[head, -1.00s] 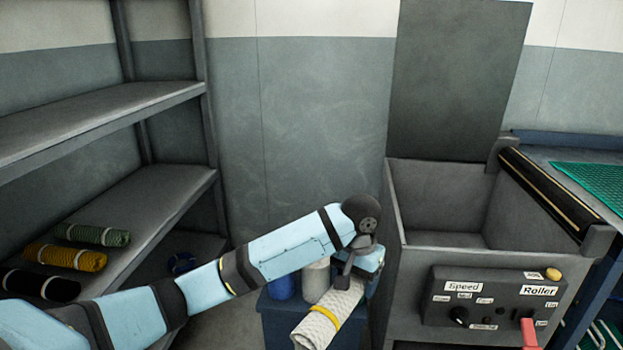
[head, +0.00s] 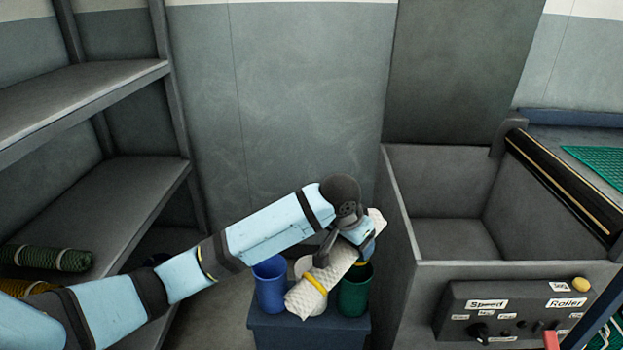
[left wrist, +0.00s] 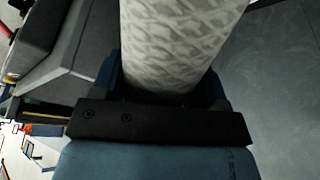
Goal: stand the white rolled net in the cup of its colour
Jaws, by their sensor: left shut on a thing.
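The white rolled net (head: 318,286) with a yellow band is tilted in my left gripper (head: 357,240), which is shut on it. It also fills the top of the left wrist view (left wrist: 180,45), between the fingers of my left gripper (left wrist: 172,95). In the head view the roll passes in front of the white cup (head: 303,266), hiding most of it. The white cup stands between a blue cup (head: 270,287) and a green cup (head: 353,294). I cannot tell how far above the cups the roll is. My right gripper is not in view.
The cups stand on a dark blue stand (head: 290,335). A grey metal bin (head: 440,200) with a control panel (head: 505,312) is close on the right. A grey shelf (head: 120,205) with a green roll (head: 45,258) and a yellow roll (head: 20,288) is on the left.

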